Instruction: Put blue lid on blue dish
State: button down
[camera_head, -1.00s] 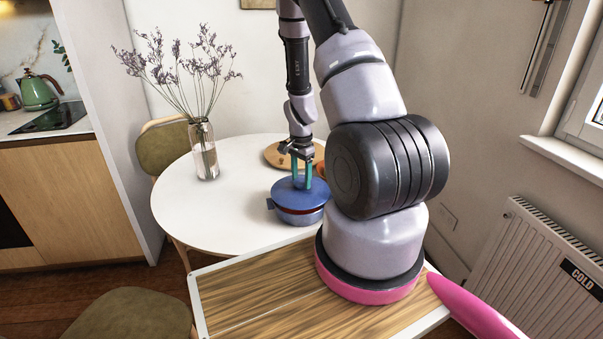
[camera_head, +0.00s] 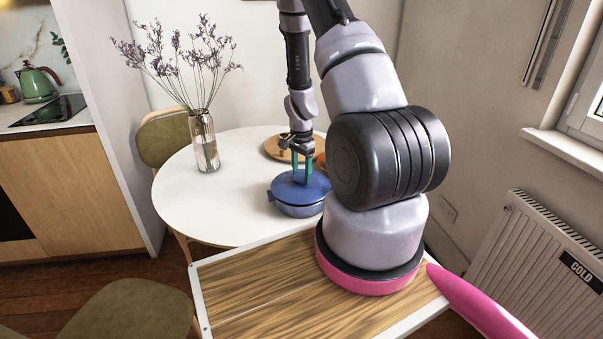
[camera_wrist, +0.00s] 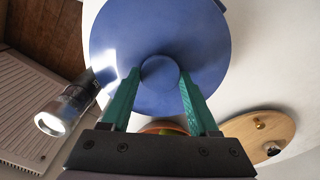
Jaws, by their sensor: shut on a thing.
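The blue lid (camera_head: 300,186) sits on the blue dish (camera_head: 297,210) near the front right of the round white table. No clear gap shows between lid and dish from here. My gripper (camera_head: 302,181) points down over the lid. In the wrist view, the green fingers of my gripper (camera_wrist: 160,75) are shut on the round knob at the middle of the blue lid (camera_wrist: 150,35). The lid hides most of the dish in the wrist view.
The white table (camera_head: 185,200) holds a glass vase (camera_head: 204,145) with dried flowers at the left. A round wooden board (camera_head: 282,147) lies behind the dish, and an orange thing (camera_head: 320,162) shows partly behind my arm. The left of the table is clear.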

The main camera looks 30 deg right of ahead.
jog(key=shift+f, duration=0.45)
dwell(0.5)
jog(key=shift+c, duration=0.3)
grip_release()
jog(key=s+a+r+n+t+y, duration=0.1)
jog(key=s+a+r+n, duration=0.15)
jog(key=r, duration=0.85)
jog(key=s+a+r+n+t, duration=0.1)
jog(key=a+r, duration=0.2)
jog(key=r, duration=0.8)
jog(key=s+a+r+n+t+y, duration=0.1)
jog(key=a+r+t, duration=0.15)
jog(key=r, duration=0.85)
jog(key=s+a+r+n+t, duration=0.1)
jog(key=s+a+r+n, duration=0.1)
jog(key=s+r, duration=0.4)
jog(key=s+a+r+n+t, duration=0.1)
jog(key=s+a+r+n, duration=0.2)
jog(key=s+r, duration=0.3)
jog(key=s, duration=0.3)
jog(key=shift+a+r+n+t, duration=0.3)
jog(key=shift+n+t, duration=0.05)
